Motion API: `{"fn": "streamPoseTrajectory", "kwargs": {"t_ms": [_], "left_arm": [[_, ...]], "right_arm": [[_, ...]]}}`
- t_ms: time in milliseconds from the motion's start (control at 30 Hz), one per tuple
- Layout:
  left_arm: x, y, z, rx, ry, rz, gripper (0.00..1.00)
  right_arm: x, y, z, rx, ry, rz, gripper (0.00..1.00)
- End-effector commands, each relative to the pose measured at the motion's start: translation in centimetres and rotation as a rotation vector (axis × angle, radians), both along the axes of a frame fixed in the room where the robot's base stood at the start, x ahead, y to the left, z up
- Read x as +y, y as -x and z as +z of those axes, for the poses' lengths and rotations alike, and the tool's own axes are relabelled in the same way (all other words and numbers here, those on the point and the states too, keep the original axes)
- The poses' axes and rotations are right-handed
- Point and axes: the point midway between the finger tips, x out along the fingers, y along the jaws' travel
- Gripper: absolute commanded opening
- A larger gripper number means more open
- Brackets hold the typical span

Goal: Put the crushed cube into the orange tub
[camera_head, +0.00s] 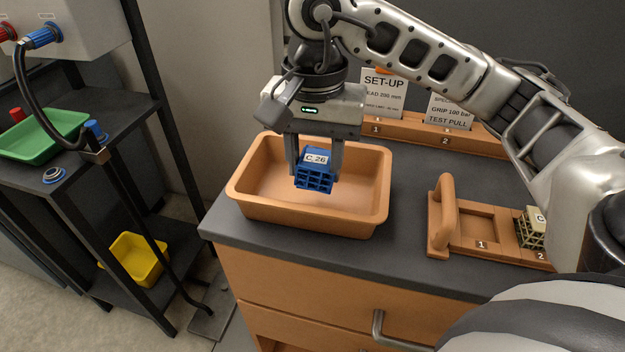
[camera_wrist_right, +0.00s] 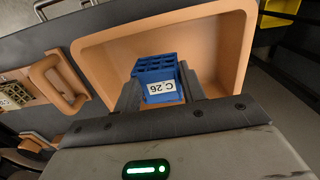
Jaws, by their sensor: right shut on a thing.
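A blue lattice cube (camera_head: 314,172) with a white label reading "C_26" is between the fingers of my right gripper (camera_head: 316,176). The right gripper is shut on it and points down over the orange tub (camera_head: 245,207). The cube also shows in the right wrist view (camera_wrist_right: 157,80), with the tub's inside behind it. The tub (camera_wrist_right: 100,45) is otherwise empty as far as I can see. The cube appears above the tub floor; the exact gap is hard to tell. My left gripper is not in view.
An orange holder (camera_head: 443,240) with slots "1" and "2" stands right of the tub, a beige lattice cube (camera_head: 530,228) at slot 2. Sign cards (camera_head: 383,95) stand behind. A black shelf at left holds a green tray (camera_head: 45,138) and a yellow bin (camera_head: 137,262).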

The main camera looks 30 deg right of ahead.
Motion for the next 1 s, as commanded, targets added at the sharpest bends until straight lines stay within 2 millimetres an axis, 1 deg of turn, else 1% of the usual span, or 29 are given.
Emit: {"fn": "streamPoseTrajectory", "kwargs": {"t_ms": [100,200,300,400,667,800,833,867,900,1000], "left_arm": [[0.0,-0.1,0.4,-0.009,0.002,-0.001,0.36],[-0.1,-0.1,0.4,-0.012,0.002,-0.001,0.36],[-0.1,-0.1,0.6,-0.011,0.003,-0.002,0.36],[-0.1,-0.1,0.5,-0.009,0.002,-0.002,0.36],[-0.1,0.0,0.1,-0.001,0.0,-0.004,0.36],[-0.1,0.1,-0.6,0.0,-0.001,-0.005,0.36],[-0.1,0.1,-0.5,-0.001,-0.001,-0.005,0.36],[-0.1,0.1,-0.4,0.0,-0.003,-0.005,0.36],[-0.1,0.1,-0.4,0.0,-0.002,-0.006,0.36],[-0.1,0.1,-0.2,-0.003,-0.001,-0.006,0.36]], "right_arm": [[-0.2,-0.5,-0.6,0.001,0.001,0.0,0.19],[-0.5,-1.1,-1.9,0.004,0.002,0.0,0.19],[-0.4,-1.0,-3.4,0.003,0.001,0.001,0.19],[-0.4,-1.0,-4.2,0.001,0.001,0.001,0.19],[-0.4,-1.0,-4.3,-0.001,0.0,0.001,0.19],[-0.4,-1.0,-4.9,-0.001,0.0,0.001,0.19],[-0.4,-1.0,-4.8,-0.001,0.0,0.001,0.43],[-0.4,-1.0,-4.7,-0.001,0.0,0.001,0.52],[-0.4,-1.0,-4.6,-0.001,0.0,0.001,0.62],[-0.4,-1.0,-4.6,-0.001,0.0,0.001,0.62]]}}
